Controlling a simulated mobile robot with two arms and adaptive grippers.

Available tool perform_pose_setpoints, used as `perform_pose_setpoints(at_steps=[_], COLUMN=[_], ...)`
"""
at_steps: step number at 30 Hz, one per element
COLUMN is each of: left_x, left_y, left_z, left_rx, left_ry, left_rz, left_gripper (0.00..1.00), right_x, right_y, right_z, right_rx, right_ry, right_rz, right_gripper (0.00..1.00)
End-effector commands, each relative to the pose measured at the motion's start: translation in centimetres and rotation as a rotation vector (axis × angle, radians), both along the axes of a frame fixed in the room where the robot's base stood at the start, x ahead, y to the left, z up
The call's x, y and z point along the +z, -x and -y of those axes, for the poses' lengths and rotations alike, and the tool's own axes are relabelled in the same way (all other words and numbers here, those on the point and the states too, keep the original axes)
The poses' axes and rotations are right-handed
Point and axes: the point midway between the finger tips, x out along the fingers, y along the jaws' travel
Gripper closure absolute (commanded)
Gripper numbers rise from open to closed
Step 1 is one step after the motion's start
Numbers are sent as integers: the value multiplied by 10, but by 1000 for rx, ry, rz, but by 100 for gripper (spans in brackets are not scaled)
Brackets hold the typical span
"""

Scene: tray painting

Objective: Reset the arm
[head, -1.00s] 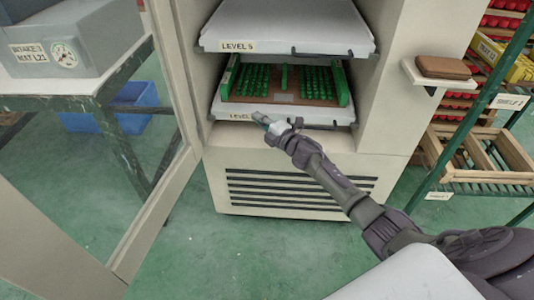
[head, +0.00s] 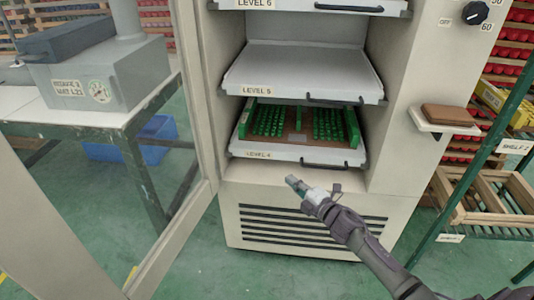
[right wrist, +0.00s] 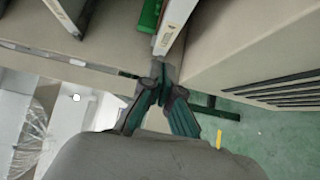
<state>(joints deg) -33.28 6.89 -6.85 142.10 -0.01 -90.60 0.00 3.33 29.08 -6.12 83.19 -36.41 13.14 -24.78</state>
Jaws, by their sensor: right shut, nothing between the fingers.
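My right gripper (head: 291,180) is shut and empty. It stands in front of the cabinet's lower body, just below the shelf marked Level 4 (head: 262,150). On that shelf lies a brown tray with green racks (head: 297,122). The right wrist view shows the gripper's dark fingers (right wrist: 164,88) closed near a shelf edge, with a bit of green rack (right wrist: 149,15) above. My left gripper is not in view.
The cabinet's glass door (head: 150,200) stands open at left. The Level 5 shelf (head: 300,72) is empty. A small side ledge (head: 440,125) holds a brown block (head: 447,114). A green rack with wooden trays (head: 485,200) stands at right.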

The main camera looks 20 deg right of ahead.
Motion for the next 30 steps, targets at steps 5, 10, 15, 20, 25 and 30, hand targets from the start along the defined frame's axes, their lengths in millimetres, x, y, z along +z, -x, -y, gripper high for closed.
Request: perform_pose_setpoints(at_steps=[5,10,15,20,25,30], left_x=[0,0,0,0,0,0], left_y=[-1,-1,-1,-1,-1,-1], left_z=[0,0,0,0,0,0], left_rx=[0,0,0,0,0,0], left_ry=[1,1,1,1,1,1], left_rz=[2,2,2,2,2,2], left_gripper=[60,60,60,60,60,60], right_x=[-1,-11,-38,-66,-78,-80], right_y=[2,20,73,149,215,266], right_z=[-1,-11,-27,-50,-75,-95], right_rx=[-9,-133,-385,-622,-788,-895], right_ry=[-11,-164,-477,-750,-916,-1004], right_rz=[-5,-84,-296,-561,-783,-948], right_gripper=[100,100,100,100,100,100])
